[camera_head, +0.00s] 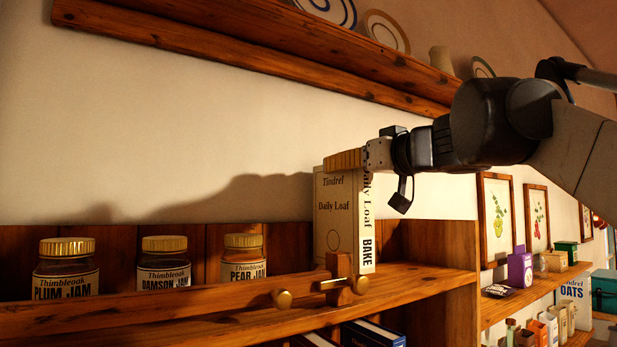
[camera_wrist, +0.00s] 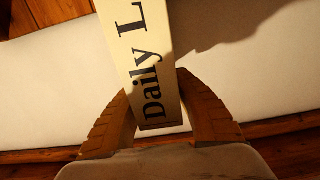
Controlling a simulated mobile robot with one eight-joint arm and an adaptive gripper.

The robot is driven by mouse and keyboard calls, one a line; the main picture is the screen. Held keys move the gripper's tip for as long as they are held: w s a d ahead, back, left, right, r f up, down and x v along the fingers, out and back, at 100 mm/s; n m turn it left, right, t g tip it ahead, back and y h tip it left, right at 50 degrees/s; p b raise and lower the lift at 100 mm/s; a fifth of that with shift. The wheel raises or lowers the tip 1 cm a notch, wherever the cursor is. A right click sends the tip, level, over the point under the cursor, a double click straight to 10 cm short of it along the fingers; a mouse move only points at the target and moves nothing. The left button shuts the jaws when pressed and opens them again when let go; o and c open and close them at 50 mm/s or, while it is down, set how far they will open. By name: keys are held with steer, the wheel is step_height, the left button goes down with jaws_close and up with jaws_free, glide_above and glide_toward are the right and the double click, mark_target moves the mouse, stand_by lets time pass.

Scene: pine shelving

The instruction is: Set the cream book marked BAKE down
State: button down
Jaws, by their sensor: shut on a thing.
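The cream book marked BAKE (camera_head: 340,215) is upright, its spine reading "Daily Loaf" and "BAKE" facing right of the picture.
Jars of plum jam (camera_head: 66,270), damson jam (camera_head: 165,265) and pear jam (camera_head: 243,258) stand left of the book. A wooden rail (camera_head: 150,306) with brass knobs runs along the front. The shelf is clear right of the book. A plate ledge (camera_head: 250,48) hangs above.

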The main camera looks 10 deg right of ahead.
steer(key=shift+f, duration=1.2)
steer(key=c, duration=1.1)
jaws_free()
steer(key=shift+s, duration=0.1)
steer(key=b+v, duration=0.2)
steer(key=v, duration=1)
